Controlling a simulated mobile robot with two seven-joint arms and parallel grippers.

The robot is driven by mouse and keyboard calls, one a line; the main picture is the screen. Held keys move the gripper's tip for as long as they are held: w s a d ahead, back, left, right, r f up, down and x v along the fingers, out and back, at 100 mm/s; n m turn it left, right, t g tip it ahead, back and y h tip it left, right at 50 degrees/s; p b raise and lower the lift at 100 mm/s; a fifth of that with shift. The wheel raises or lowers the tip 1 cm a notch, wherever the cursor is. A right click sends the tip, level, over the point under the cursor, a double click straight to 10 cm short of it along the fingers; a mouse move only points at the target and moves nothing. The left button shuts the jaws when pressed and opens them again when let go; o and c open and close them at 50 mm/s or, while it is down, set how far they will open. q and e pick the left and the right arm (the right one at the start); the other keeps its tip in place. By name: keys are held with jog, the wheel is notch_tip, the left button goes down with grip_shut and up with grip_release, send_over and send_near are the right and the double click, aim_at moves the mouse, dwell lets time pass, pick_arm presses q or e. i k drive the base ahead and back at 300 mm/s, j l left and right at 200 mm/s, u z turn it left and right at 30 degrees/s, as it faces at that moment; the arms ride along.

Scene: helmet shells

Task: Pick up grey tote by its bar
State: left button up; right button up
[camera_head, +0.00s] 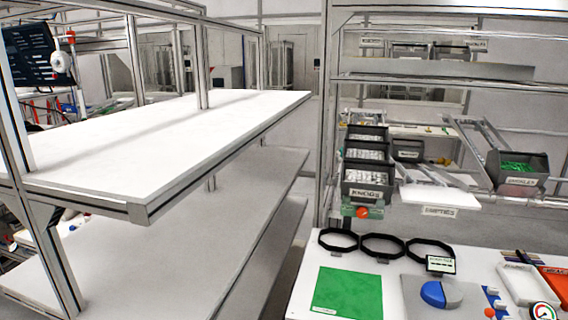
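Several dark grey totes sit on the rack at the right. A column of grey totes with whitish parts stands one behind another on a sloped lane; the front one (367,177) has a label that seems to read KNOBS. Another grey tote (518,183) at the far right holds green parts and has a label on its front. A further grey tote (407,155) sits between them, farther back, and its contents are unclear. I cannot make out a bar on any of them. Neither of my grippers is in view.
A long white two-level shelf (150,160) fills the left, its top bare. A white worktable (400,285) at lower right holds a green mat (348,292), black rings (382,246), a blue round part (433,294) and an orange bin (555,279). A white board (427,197) labelled EMPTIES is bare.

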aim_at(367, 177)
jog(key=i+l+u, duration=0.1)
jog(key=u, duration=0.45)
jog(key=i+l+u, duration=0.1)
jog(key=l+u, duration=0.15)
jog(key=l, duration=0.3)
jog(key=l+u, duration=0.3)
jog(key=l, duration=0.2)
jog(key=i+l, duration=0.05)
